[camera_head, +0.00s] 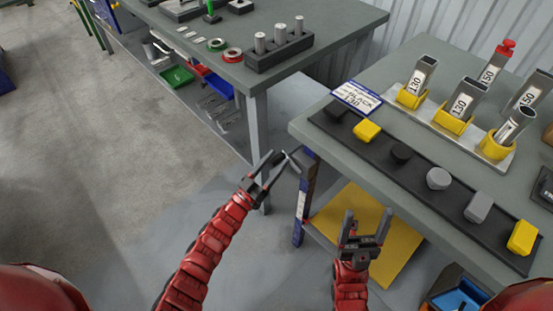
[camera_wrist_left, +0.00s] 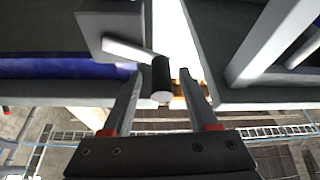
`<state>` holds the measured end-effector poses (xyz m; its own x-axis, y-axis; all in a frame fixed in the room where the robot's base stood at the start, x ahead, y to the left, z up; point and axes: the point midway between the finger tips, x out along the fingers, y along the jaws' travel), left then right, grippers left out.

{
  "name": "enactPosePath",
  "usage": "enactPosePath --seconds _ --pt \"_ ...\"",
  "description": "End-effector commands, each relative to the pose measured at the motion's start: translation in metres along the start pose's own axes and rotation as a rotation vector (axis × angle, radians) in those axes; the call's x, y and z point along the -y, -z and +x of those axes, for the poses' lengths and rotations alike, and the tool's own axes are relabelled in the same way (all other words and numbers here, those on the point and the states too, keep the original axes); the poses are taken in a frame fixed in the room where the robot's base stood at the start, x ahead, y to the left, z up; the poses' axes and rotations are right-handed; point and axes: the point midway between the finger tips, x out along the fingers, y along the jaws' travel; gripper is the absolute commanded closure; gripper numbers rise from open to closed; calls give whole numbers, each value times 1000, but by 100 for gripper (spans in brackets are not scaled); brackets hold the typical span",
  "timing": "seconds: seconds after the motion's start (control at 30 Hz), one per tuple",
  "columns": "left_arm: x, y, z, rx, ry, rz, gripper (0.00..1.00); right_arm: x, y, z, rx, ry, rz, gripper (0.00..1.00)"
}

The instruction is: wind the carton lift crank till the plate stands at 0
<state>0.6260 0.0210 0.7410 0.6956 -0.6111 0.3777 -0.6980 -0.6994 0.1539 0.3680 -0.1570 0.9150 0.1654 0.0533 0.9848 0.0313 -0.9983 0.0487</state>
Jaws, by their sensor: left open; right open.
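My left gripper (camera_head: 278,164) is open by the near left corner of the right-hand table. In the left wrist view, a crank's pale arm (camera_wrist_left: 127,50) comes out of a grey box (camera_wrist_left: 108,26). Its dark grip (camera_wrist_left: 161,76) stands between my left gripper's open fingers (camera_wrist_left: 158,95), not clamped. In the head view the crank is too small to make out clearly beside the gripper. A flat yellow plate (camera_head: 400,262) lies low under the table, partly hidden by my right gripper. My right gripper (camera_head: 366,222) is open and empty above it. No scale reading is legible.
The right-hand table (camera_head: 311,132) carries a dark strip (camera_head: 425,195) of several knobs and blocks, and yellow holders (camera_head: 412,98) with labelled tubes. A blue-and-white marked post (camera_head: 303,200) stands at its corner. Another table (camera_head: 340,22) stands behind. The floor at left is clear.

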Motion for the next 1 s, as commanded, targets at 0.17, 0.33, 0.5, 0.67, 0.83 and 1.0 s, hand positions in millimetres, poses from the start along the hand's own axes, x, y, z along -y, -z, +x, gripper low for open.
enactPosePath --seconds 0.17,0.33,0.5,0.67,0.83,1.0 --pt "0 0 7 0 0 0 40 0 0 0 0 0 0 27" --pt "0 0 7 0 0 0 40 0 0 0 0 0 0 27" --pt "0 0 7 0 0 0 66 0 0 0 0 0 0 27" --pt "-1 0 7 -1 -1 0 94 0 0 0 0 0 0 27" --pt "-1 0 7 0 -3 0 100 0 0 0 0 0 0 27" --pt "-2 0 7 0 -4 0 100 0 0 0 0 0 0 27"
